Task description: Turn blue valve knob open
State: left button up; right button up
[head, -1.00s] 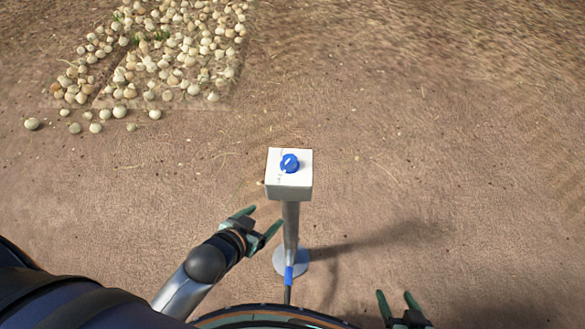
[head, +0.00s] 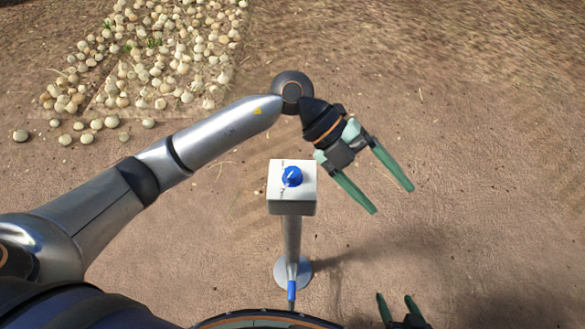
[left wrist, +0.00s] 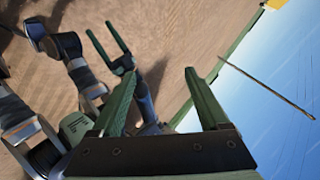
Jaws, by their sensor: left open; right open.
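The blue valve knob (head: 292,177) sits on top of a white box (head: 291,207) on a grey post, near the middle of the head view. My left gripper (head: 394,200) is open and empty, to the right of the knob and apart from it, with its fingers pointing down and right. Its two green fingers also show in the left wrist view (left wrist: 160,85), with nothing between them. My right gripper (head: 398,298) is open and empty at the bottom edge of the head view, below and right of the post. The knob cannot be made out in the left wrist view.
Many pale onions (head: 165,60) lie on the soil at the upper left, a few of them loose nearer the post. The post stands on a round grey base (head: 293,272). The ground to the right is bare.

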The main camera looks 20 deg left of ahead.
pick_arm(q)
jog(key=w+a+f+n+t+y, duration=0.1)
jog(key=w+a+f+t+y, duration=0.15)
jog(key=w+a+y, duration=0.5)
jog(key=r+n+y, duration=0.1)
jog(key=n+y, duration=0.2)
jog(key=y, duration=0.1)
send_over(292, 172)
jog(key=shift+t+h, duration=0.25)
jog(key=shift+t, duration=0.1)
notch_tip(292, 172, down, 12)
jog(key=shift+r, duration=0.1)
grip_shut()
